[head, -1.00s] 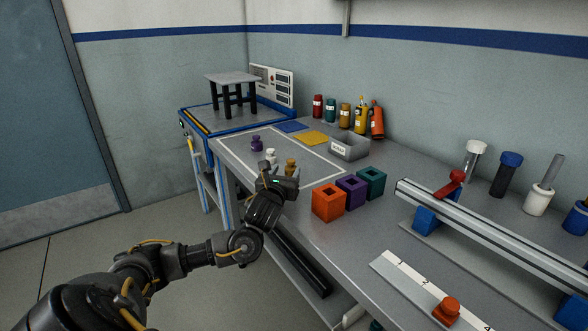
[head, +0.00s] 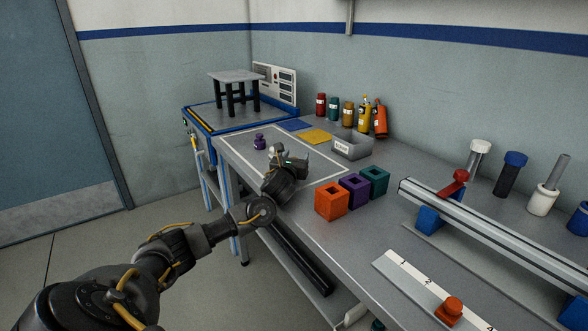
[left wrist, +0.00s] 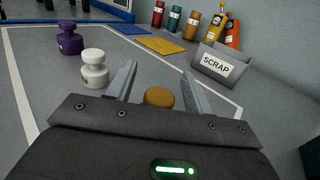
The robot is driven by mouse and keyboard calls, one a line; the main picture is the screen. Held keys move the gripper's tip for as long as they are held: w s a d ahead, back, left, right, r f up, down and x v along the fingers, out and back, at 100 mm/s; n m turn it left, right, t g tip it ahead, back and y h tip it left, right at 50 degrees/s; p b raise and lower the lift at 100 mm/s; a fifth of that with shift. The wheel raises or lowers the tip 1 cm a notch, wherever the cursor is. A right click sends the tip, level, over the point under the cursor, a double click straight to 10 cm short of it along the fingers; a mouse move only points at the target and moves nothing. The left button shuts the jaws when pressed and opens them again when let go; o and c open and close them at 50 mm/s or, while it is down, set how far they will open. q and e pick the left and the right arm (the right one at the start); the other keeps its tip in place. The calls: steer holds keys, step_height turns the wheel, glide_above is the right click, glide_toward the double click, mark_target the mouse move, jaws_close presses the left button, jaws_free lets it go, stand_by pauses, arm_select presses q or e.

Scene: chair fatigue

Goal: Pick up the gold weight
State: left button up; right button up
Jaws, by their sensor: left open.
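The gold weight (left wrist: 159,98) shows in the left wrist view as a round gold top between the two fingers, its lower part hidden by my gripper body. In the head view my gripper covers it. My left gripper (head: 299,157) is open around the weight, with fingertips (left wrist: 160,78) reaching past it on both sides; I cannot tell whether they touch it. A white weight (left wrist: 94,68) stands just left of the gripper, and a purple weight (left wrist: 69,38) stands farther left and back. The purple one also shows in the head view (head: 259,142). My right gripper is not in view.
A grey scrap bin (head: 352,146) stands behind the gripper to the right. Orange (head: 332,201), purple (head: 353,189) and teal (head: 374,181) hollow blocks stand right of my arm. Yellow (head: 315,137) and blue (head: 294,125) squares lie behind. Several bottles line the wall.

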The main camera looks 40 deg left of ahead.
arm_select(q)
steer(key=c, duration=1.1)
steer(key=shift+r, duration=0.1)
jaws_close()
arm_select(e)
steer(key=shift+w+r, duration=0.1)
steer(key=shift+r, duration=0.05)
arm_select(q)
steer(key=shift+r, duration=0.65)
steer(key=r, duration=0.2)
steer(key=shift+s+r, duration=0.3)
steer(key=shift+r, duration=0.1)
steer(key=s+r+p, duration=0.1)
steer(key=s+r, duration=0.7)
steer(key=s, duration=0.5)
steer(key=shift+s+d+r, duration=0.2)
steer(key=shift+r, duration=0.2)
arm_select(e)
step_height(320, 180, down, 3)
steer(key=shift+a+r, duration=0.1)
